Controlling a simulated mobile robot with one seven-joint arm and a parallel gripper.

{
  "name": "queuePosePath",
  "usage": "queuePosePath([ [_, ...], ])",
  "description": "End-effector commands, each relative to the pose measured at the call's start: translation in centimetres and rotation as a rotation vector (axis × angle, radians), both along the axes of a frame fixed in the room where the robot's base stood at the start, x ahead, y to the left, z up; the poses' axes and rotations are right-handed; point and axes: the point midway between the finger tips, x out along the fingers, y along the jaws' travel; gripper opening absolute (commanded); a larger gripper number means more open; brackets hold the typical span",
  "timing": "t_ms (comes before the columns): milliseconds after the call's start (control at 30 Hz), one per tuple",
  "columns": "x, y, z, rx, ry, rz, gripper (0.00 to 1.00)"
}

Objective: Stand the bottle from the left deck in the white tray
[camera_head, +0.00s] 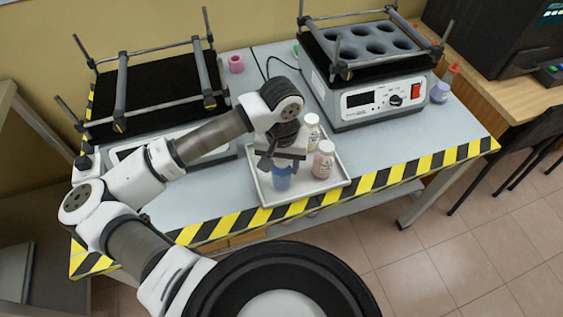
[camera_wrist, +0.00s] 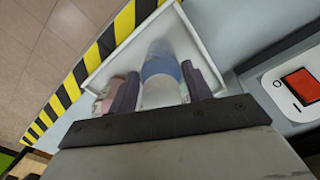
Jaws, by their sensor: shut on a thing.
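A blue bottle (camera_head: 281,180) is held upright or nearly so at the left side of the white tray (camera_head: 335,183). My gripper (camera_head: 283,166) is above it, shut on it. In the wrist view the bottle (camera_wrist: 160,65), with a blue band, sits between the two dark fingers of my gripper (camera_wrist: 163,86), over the white tray (camera_wrist: 112,67). I cannot tell whether its base touches the tray floor. The left deck (camera_head: 160,85), a black platform with bars, shows no bottle on it.
A pink bottle (camera_head: 323,160) and a cream bottle (camera_head: 311,128) stand in the tray, right of the held one. A shaker with holes (camera_head: 345,85) is behind at right. Striped tape marks the front edge.

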Motion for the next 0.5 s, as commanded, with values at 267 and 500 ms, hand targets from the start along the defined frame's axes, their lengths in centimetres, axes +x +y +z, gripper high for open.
queuePosePath([
  [267, 0.02, 0.00, -0.44, 0.000, -0.001, 0.000, 0.17],
  [500, 0.02, -0.01, -0.54, 0.000, -0.001, 0.000, 0.57],
])
